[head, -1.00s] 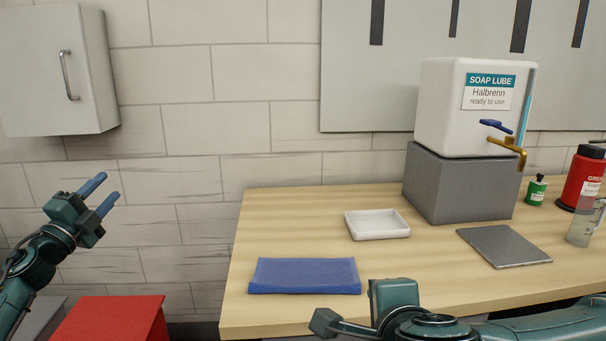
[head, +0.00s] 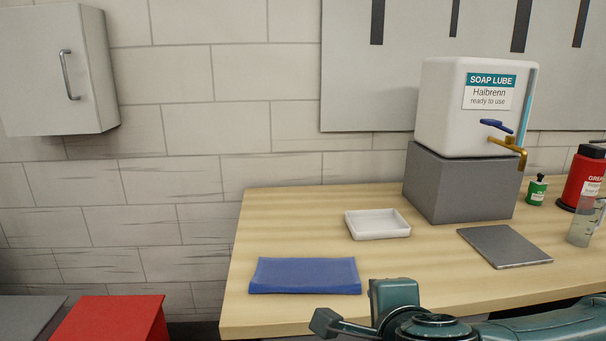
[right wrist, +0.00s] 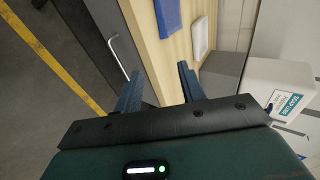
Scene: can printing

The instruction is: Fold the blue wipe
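The blue wipe (head: 305,276) lies as a flat rectangle near the front left of the wooden table, with nothing touching it. It also shows at the top of the right wrist view (right wrist: 168,16). My right gripper (right wrist: 158,84) is open in the right wrist view, its two blue fingers apart with nothing between them, short of the table's front edge. In the head view my right arm crosses the lower right, and its fingers are not seen there. My left gripper is out of view.
A white tray (head: 377,234) sits behind the wipe. A grey block (head: 452,187) bears the soap lube dispenser (head: 463,125). A grey plate (head: 503,246), green bottle (head: 537,190), red grease can (head: 583,178) and clear jug (head: 582,228) stand right. A red box (head: 112,318) is lower left.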

